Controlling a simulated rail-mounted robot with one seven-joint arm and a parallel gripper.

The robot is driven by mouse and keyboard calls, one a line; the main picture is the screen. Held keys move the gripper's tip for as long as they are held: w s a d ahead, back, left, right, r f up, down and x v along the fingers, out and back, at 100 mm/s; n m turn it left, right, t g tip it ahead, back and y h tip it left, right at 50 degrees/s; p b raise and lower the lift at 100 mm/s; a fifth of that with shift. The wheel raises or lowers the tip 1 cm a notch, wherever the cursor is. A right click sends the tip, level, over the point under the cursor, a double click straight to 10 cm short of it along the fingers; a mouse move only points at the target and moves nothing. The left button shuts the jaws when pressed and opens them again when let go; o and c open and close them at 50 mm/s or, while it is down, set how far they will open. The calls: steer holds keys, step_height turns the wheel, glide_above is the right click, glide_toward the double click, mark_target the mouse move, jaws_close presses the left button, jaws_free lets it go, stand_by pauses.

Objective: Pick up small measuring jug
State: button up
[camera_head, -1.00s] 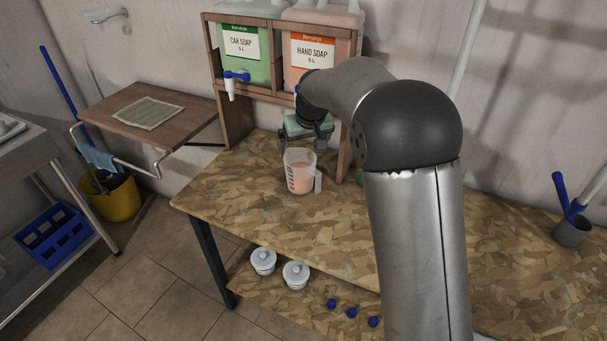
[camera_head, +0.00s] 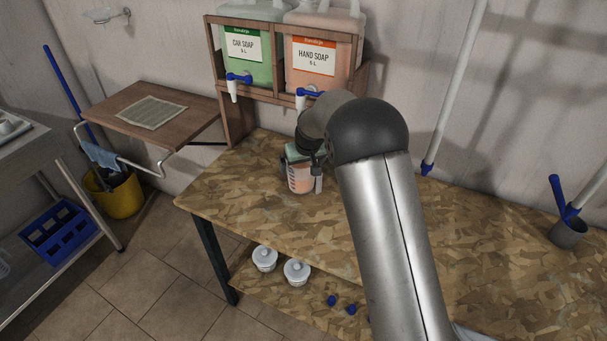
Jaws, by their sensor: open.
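The small measuring jug (camera_head: 299,183) stands upright on the speckled wooden table (camera_head: 240,194). It is clear, with pinkish-orange liquid inside and marks on its side. My gripper (camera_head: 316,178) is open at the jug's upper right side, where the handle is. One dark finger shows in front of the handle; the other finger is not clearly visible. My gripper and wrist cover the jug's top and much of its handle. I cannot tell whether the fingers touch it.
A wooden rack (camera_head: 238,118) holds a green car soap drum (camera_head: 243,66) and an orange hand soap drum (camera_head: 323,66) with blue taps behind my arm. A grey cup (camera_head: 568,233) with a blue-handled tool stands far right. White lidded pots (camera_head: 264,258) sit on the lower shelf.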

steer(key=shift+c, duration=0.3)
steer(key=c, duration=1.1)
steer(key=shift+r, duration=0.15)
